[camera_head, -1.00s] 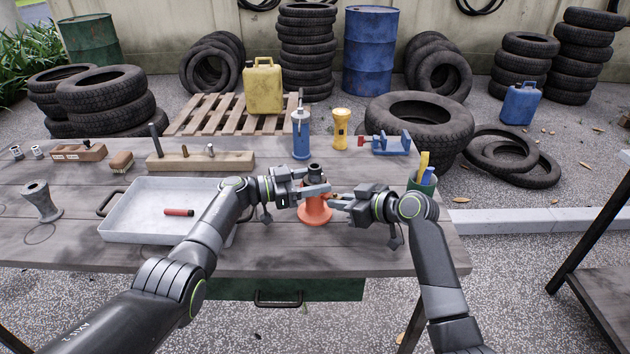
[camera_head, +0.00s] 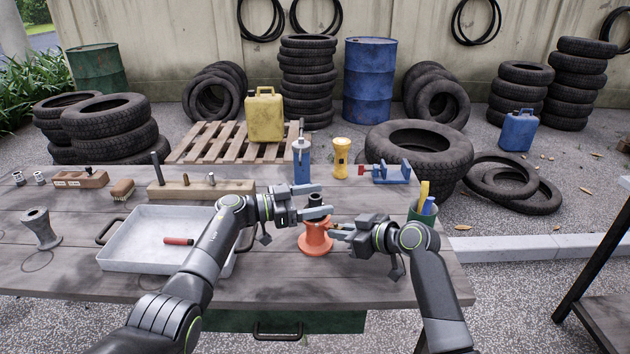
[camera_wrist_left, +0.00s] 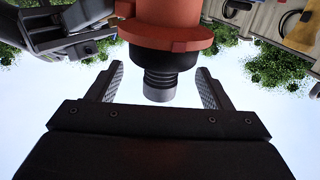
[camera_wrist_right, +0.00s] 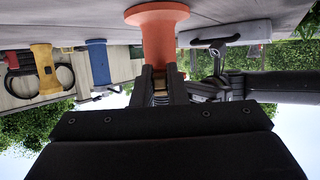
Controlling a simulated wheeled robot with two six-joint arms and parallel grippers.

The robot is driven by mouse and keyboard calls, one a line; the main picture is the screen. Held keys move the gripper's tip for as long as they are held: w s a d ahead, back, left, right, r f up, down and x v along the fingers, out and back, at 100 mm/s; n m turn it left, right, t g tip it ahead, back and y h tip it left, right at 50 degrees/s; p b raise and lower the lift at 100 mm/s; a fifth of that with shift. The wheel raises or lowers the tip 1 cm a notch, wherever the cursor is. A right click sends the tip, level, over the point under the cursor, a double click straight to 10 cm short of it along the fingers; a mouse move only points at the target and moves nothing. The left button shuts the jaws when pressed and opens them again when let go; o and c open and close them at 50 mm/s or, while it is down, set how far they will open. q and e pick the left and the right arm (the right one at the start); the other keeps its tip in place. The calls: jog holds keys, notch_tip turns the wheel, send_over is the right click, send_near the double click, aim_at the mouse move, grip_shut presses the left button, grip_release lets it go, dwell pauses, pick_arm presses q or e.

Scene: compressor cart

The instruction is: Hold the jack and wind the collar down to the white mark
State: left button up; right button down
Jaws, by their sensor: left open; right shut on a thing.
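The orange jack (camera_head: 316,239) stands upright on the workbench. Its dark top (camera_head: 315,198) rises above the body. In the left wrist view the jack body (camera_wrist_left: 165,20) hangs in from the top, with a black collar (camera_wrist_left: 160,57) and a threaded screw (camera_wrist_left: 160,80) with a grey end. My left gripper (camera_head: 318,201) is open, its fingers on either side of the screw and collar with gaps. My right gripper (camera_head: 342,230) is shut on the jack's body from the right; the right wrist view shows its fingers at the orange body (camera_wrist_right: 158,40). I cannot see a white mark.
A grey tray (camera_head: 125,262) with a red-handled tool (camera_head: 178,241) lies left. A green cup (camera_head: 422,212) stands right of my right gripper.

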pick_arm(q)
notch_tip(320, 180, up, 7)
jog(key=shift+f, duration=0.2)
dwell(0.3)
